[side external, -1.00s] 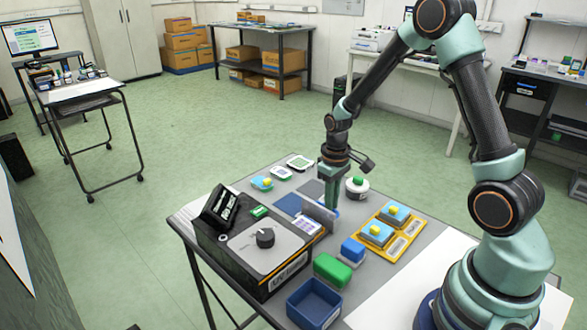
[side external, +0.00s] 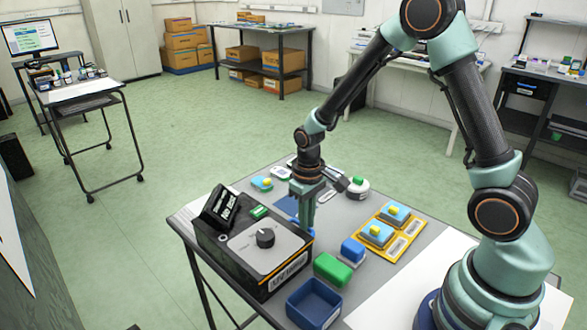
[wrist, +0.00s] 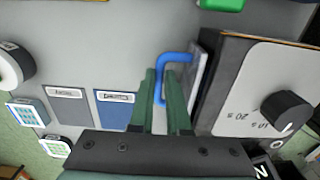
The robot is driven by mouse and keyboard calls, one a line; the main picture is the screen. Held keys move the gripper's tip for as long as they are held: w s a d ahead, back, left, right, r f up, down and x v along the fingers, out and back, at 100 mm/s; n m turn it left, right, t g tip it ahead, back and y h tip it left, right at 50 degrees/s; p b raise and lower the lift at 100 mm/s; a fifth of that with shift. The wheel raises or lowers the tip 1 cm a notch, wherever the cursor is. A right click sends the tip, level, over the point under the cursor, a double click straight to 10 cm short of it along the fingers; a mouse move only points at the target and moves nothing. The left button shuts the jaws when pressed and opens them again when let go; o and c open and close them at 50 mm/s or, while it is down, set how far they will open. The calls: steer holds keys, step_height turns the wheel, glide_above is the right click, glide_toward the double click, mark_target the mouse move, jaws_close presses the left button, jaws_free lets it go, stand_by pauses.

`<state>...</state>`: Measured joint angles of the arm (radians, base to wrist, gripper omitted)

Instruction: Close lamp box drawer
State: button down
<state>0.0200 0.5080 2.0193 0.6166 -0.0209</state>
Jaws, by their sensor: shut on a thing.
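The lamp box (side external: 262,252) is dark with a grey top, a black knob and a front label, at the table's left in the side view. In the wrist view its body (wrist: 262,75) is at the right. Its drawer has a light grey front panel (wrist: 199,80), close to the box with a narrow dark gap showing between them. The blue drawer handle (wrist: 173,57) sticks out from the panel. My gripper (wrist: 163,90) is shut on the handle. In the side view my gripper (side external: 306,222) points down beside the box and hides most of the drawer.
A green block (side external: 333,269), a blue block (side external: 352,250) and an open blue bin (side external: 314,303) stand right of the box. A yellow tray (side external: 398,247) lies farther right. A round white container (side external: 357,190) stands behind my gripper. Flat pads (wrist: 115,107) lie beside it.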

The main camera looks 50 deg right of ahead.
steer(key=shift+w+a, duration=0.1)
steer(key=shift+a, duration=0.55)
steer(key=c, duration=0.9)
jaws_free()
step_height(320, 180, up, 12)
steer(key=shift+r, duration=0.15)
